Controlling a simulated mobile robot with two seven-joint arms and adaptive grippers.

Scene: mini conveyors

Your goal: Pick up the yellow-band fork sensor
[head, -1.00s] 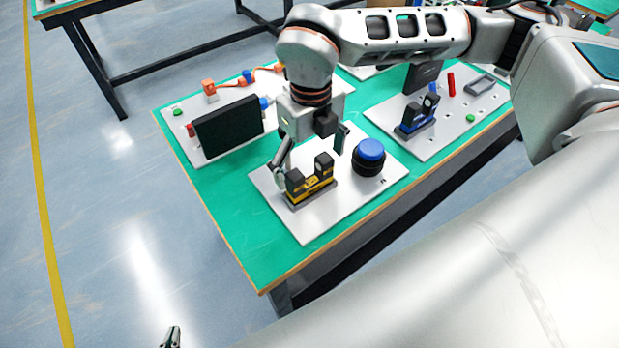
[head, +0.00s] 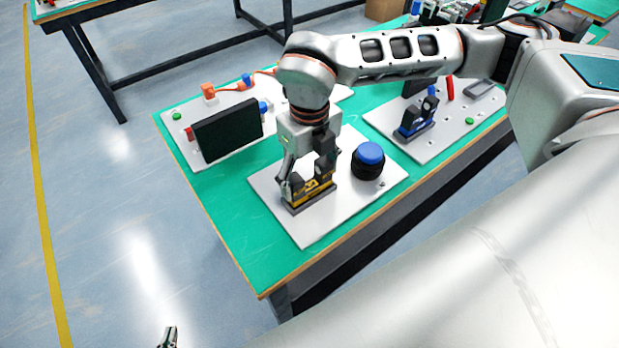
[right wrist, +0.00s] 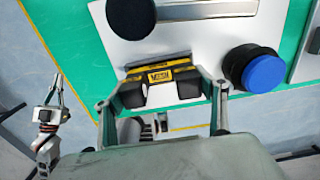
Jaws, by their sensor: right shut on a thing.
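The yellow-band fork sensor (head: 317,188) is a dark block with two prongs and a yellow band. It sits on a white board (head: 305,232). My right gripper (head: 306,180) is over it from above, shut on it, with one finger at each end. In the right wrist view the sensor (right wrist: 160,76) lies between the fingers of the right gripper (right wrist: 163,92), its yellow label facing the camera. My left gripper (head: 168,338) is low at the bottom edge, away from the table; it also shows in the right wrist view (right wrist: 57,85), too small to judge its opening.
A blue-topped black button (head: 368,160) stands close right of the sensor. A black panel (head: 228,130) stands on the board behind left. A blue-band fork sensor (head: 416,122) is on the right board. The green table's front left corner (head: 262,270) is clear.

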